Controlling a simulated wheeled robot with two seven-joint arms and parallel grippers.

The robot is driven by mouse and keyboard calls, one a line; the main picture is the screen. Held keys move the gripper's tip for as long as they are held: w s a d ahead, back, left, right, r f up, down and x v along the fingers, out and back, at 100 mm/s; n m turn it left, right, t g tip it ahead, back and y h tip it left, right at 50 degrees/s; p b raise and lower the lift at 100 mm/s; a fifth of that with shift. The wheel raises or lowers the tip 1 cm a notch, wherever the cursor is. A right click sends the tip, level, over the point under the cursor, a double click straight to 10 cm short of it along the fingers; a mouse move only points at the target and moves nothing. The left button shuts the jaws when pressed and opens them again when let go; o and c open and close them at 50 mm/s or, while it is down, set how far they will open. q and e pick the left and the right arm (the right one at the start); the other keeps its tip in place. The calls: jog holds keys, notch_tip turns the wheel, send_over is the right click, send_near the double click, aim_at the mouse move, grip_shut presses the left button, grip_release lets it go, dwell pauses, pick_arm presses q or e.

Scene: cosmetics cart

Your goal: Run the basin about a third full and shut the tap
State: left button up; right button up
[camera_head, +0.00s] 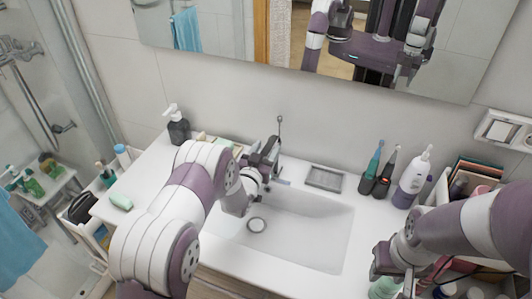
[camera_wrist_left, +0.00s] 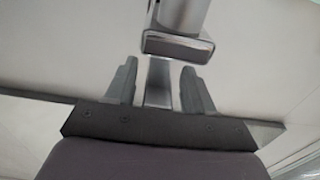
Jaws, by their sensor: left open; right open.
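The white basin (camera_head: 320,232) is set in the counter, with its round drain (camera_head: 256,225) showing. I see no water in it and no stream. The tap (camera_head: 280,128) stands behind the basin, mostly hidden by my left gripper (camera_head: 268,158), with a thin upright part showing. In the left wrist view the left gripper (camera_wrist_left: 160,85) is open, with a grey metal part of the tap (camera_wrist_left: 178,44) just beyond and between its fingers. I cannot tell whether they touch. My right gripper (camera_head: 398,274) is open at the lower right, over bottles on the cart.
A soap dispenser (camera_head: 178,126) stands at the back left of the counter and a green soap bar (camera_head: 121,202) at its left. A soap dish (camera_head: 324,178), toothbrushes (camera_head: 372,168) and a white-purple bottle (camera_head: 412,178) stand right of the tap. A mirror (camera_head: 350,60) hangs behind.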

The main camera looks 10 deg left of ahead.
aim_at(267, 148)
pick_arm(q)
jog(key=shift+d+r, duration=0.15)
jog(key=shift+r, duration=0.05)
jog(key=shift+w+f, duration=0.1)
grip_shut()
jog(key=r+g+p, duration=0.2)
jog(key=p, duration=0.1)
jog(key=shift+w+r, duration=0.25)
jog(key=shift+r, duration=0.05)
jog(key=shift+w+g+y+p, duration=0.25)
jog(key=shift+g+y+p, duration=0.25)
jog(key=shift+g, duration=0.5)
grip_release()
jog(key=shift+s, duration=0.1)
jog(key=shift+s, duration=0.1)
